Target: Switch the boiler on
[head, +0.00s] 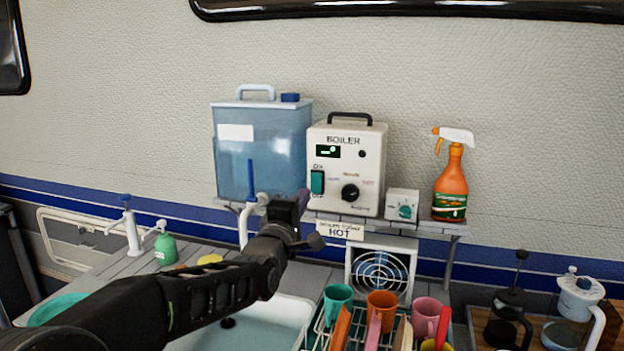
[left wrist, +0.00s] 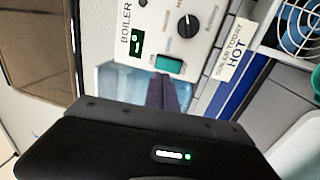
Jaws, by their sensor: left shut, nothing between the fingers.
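The boiler (head: 372,160) is a white box with a black top handle, standing on a shelf. Its green rocker switch (head: 318,182) is at the lower left of the front panel, with small lettering above and below; which way it is tipped I cannot tell. A small display (head: 328,151) with green marks and a black knob (head: 350,193) are on the same panel. My left gripper (head: 303,203) is shut and empty, just below and left of the switch. In the left wrist view its dark fingers (left wrist: 170,92) point at the switch (left wrist: 169,64); contact is unclear. My right gripper is out of view.
A blue water tank (head: 265,145) stands left of the boiler, close behind my gripper. A sign reading HOT (head: 340,230) hangs below the shelf. Cups (head: 382,305) stand below.

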